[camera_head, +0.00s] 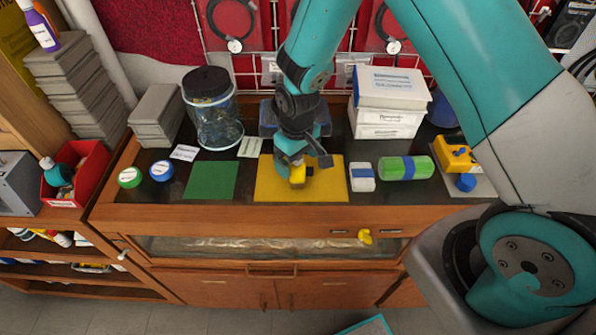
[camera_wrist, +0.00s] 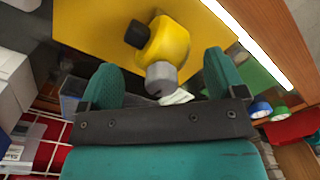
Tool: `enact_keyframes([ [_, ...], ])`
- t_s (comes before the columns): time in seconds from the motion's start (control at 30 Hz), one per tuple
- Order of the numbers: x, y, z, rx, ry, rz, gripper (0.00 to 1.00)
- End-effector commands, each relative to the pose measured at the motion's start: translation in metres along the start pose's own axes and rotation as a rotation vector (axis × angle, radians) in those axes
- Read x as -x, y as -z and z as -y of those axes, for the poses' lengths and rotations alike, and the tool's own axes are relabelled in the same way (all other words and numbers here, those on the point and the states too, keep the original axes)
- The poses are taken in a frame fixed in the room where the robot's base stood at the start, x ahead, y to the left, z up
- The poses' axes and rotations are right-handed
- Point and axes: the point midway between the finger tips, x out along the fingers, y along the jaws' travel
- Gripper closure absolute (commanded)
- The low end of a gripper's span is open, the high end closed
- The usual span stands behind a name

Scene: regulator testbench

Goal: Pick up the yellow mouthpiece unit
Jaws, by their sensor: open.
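The yellow mouthpiece unit (camera_head: 297,176) lies on a yellow mat (camera_head: 328,188) on the bench. In the wrist view the unit (camera_wrist: 168,44) shows a yellow body, a black stub on one side and a grey round end. My gripper (camera_head: 300,162) is directly above and around its near part in the head view, partly hiding it. In the wrist view the two teal fingers of my gripper (camera_wrist: 161,72) are apart, with the unit's grey end between them. I cannot tell whether a finger touches it.
A green mat (camera_head: 210,180) and green and blue tape rolls (camera_head: 161,171) lie left. A white-and-blue block (camera_head: 362,177) and a green roll (camera_head: 405,168) lie right. Another yellow unit (camera_head: 454,155) is farther right. A jar (camera_head: 213,120) and white boxes (camera_head: 388,100) stand behind.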

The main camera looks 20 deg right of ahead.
Motion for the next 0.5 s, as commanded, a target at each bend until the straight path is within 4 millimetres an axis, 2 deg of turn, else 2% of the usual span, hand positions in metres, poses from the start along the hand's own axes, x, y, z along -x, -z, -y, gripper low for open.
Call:
enact_keyframes([
  [0.17, -0.017, -0.001, 0.0, 0.0, 0.0, 0.002, 0.11],
  [0.4, -0.019, 0.0, 0.0, 0.0, 0.0, 0.0, 0.11],
  [0.47, -0.019, 0.0, 0.0, 0.0, 0.0, 0.0, 0.23],
  [0.5, -0.019, 0.0, 0.0, 0.0, 0.0, 0.0, 0.32],
])
